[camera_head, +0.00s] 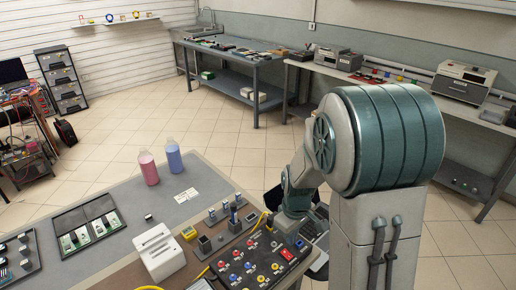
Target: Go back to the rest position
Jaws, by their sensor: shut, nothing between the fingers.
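My arm fills the right of the head view, with a large grey and teal link nearest the camera. It bends down and left to a smaller teal joint above the right end of the workbench. My gripper's fingers do not show; the end of the arm is hidden or cannot be made out against the dark things there. A control panel (262,262) with coloured knobs and a red switch lies on the bench just below and left of the arm's lower part. I cannot tell whether the arm touches it.
The workbench (200,187) holds a pink bottle (149,168), a blue bottle (174,156), a white block (159,250) and a tray of boards (87,226). A long table (234,60) and a counter (411,86) line the back. The tiled floor between is clear.

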